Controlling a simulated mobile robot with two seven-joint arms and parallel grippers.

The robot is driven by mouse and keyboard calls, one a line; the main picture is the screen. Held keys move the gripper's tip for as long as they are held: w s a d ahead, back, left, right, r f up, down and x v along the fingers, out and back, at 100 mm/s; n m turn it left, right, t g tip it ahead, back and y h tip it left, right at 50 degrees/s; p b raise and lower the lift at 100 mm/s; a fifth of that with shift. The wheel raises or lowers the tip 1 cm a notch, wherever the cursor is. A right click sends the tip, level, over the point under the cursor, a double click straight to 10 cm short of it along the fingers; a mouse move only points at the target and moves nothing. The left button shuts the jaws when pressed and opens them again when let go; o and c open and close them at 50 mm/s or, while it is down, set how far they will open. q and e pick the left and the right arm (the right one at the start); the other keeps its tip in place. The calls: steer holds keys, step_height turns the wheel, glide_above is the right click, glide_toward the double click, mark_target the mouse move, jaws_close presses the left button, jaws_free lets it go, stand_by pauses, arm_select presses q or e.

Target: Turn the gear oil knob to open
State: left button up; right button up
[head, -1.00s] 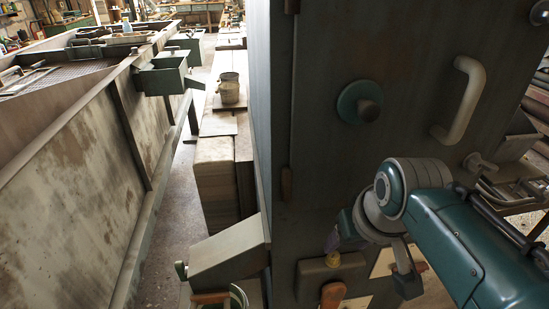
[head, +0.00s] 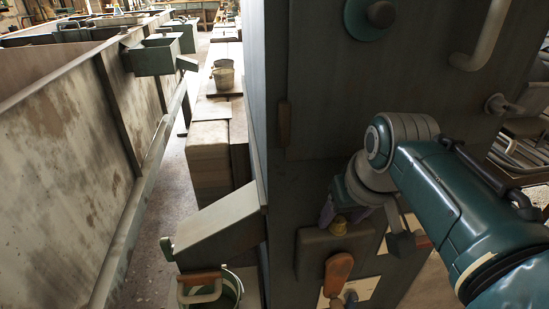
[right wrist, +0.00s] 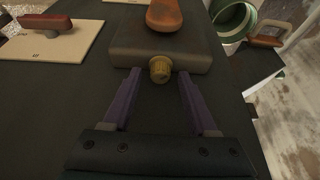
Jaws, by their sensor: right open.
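A small ribbed yellow knob (head: 339,226) sticks out of a dark box on the dark cabinet front in the head view. No label is readable on it. It also shows in the right wrist view (right wrist: 160,70), at the edge of the box. My right gripper (right wrist: 160,77) is open, with one purple finger on each side of the knob and a gap to each. In the head view my right gripper (head: 331,214) is at the knob, partly hidden by its own wrist. My left gripper is not in view.
Below the knob is an orange handle (head: 338,268), also in the right wrist view (right wrist: 164,14). A red handle on a pale plate (right wrist: 52,25) sits to one side. A grey sloped chute (head: 214,230) and a green bucket (head: 231,287) stand left of the cabinet.

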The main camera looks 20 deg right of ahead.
jaws_close()
stand_by(0.3)
steer(key=shift+m+h+p, duration=0.3)
steer(key=shift+m, duration=0.5)
jaws_free()
steer(key=shift+r, duration=0.1)
